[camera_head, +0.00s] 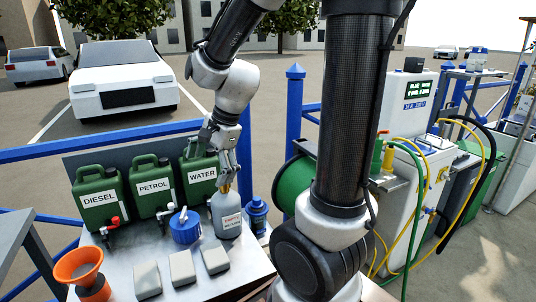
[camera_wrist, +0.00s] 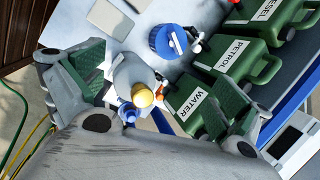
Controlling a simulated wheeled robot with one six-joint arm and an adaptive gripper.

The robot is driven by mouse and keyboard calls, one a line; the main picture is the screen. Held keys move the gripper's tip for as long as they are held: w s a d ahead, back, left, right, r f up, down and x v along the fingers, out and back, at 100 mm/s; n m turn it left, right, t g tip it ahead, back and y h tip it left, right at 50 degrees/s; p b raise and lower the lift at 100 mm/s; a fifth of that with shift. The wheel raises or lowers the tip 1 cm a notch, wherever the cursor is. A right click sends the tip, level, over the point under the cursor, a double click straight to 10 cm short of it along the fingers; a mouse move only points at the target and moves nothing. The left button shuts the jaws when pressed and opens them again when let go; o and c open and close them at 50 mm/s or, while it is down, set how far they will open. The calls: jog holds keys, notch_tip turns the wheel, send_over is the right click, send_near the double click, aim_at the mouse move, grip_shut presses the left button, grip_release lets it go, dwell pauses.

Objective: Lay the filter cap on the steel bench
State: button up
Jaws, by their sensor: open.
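A round blue cap-like piece (camera_head: 185,227) with a pale bar across its top sits on the steel bench (camera_head: 205,285). It also shows in the wrist view (camera_wrist: 165,41). A second blue fitting (camera_head: 257,216) stands right of the grey bottle; I cannot tell for sure which blue piece is the filter cap. My gripper (camera_head: 226,183) is open, pointing down over the labelled grey bottle (camera_head: 227,217). In the wrist view, the bottle's yellow top (camera_wrist: 143,96) shows between the spread fingers; contact cannot be told.
Green jerrycans for diesel (camera_head: 98,198), petrol (camera_head: 151,185) and water (camera_head: 200,170) line the back of the bench. An orange funnel (camera_head: 79,266) stands front left. Several flat grey blocks (camera_head: 182,269) lie in front. A blue rail (camera_head: 150,133) runs behind.

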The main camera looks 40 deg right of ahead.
jog(key=s+d+r+n+h, duration=0.1)
jog(key=s+d+r+n, duration=0.1)
jog(key=s+n, duration=0.3)
jog(key=s+d+r+n+h, duration=0.1)
jog(key=s+d+r+n, duration=0.2)
jog(key=s+n, duration=0.2)
jog(key=s+d+r+n+t+h, duration=0.1)
jog(key=s+d+r+n, duration=0.2)
jog(key=s+n, duration=0.2)
jog(key=shift+s+d, duration=0.25)
jog(key=shift+s, duration=0.35)
